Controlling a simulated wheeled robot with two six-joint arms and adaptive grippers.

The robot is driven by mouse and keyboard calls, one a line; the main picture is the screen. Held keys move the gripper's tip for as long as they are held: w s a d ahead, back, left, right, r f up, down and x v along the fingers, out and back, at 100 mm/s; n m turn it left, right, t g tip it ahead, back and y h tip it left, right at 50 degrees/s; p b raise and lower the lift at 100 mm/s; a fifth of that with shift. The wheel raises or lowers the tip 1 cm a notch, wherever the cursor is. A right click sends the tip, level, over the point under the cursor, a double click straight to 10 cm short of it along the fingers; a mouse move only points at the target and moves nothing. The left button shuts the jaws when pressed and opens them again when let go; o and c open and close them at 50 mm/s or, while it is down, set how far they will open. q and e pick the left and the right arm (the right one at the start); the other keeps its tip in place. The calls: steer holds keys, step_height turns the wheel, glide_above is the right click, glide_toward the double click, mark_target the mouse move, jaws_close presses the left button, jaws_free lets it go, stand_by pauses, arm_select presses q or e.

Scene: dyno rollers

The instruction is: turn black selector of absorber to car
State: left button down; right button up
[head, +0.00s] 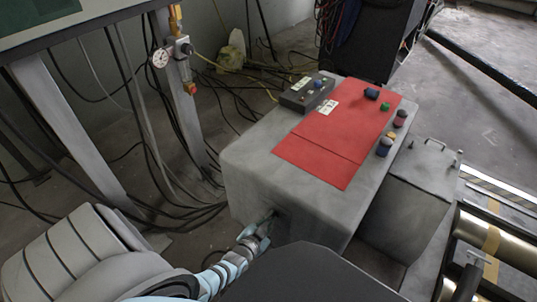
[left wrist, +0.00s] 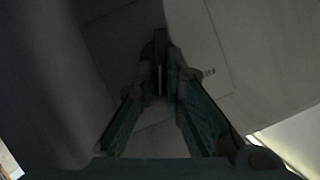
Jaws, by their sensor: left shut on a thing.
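A grey box (head: 250,160), which I take to be the absorber, stands at the centre of the head view. My left gripper (head: 268,220) is at its near side face, low down. In the left wrist view the fingers (left wrist: 158,78) are closed together on a thin dark upright piece, the black selector (left wrist: 158,50), in front of a grey panel. The picture is dark, and the fingers hide part of the selector. A small dark marking shows on the panel to its right, too small to read. I cannot tell which position the selector points to. My right gripper is in neither view.
A red sheet (head: 318,147) and several coloured knobs are on top of the box, with a small dark control box (head: 306,94) behind. A grey bin-like housing (head: 425,175) and metal rollers (head: 500,250) stand right. Cables (head: 150,140) and a gauge stand (head: 184,75) are left.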

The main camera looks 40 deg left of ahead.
arm_select(q)
steer(key=shift+d+f+m+y, duration=0.15)
steer(key=shift+d+m+y, duration=0.05)
steer(key=shift+m+y, duration=0.25)
steer(key=shift+d+f+m+y+b, duration=0.15)
steer(key=shift+m+y+b, duration=0.4)
steer(key=shift+m, duration=0.6)
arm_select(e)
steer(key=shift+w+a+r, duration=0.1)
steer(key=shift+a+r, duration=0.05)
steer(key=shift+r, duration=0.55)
arm_select(q)
steer(key=c, duration=1.7)
jaws_free()
steer(key=shift+t, duration=0.3)
steer(key=v, duration=0.7)
steer(key=shift+s, duration=0.25)
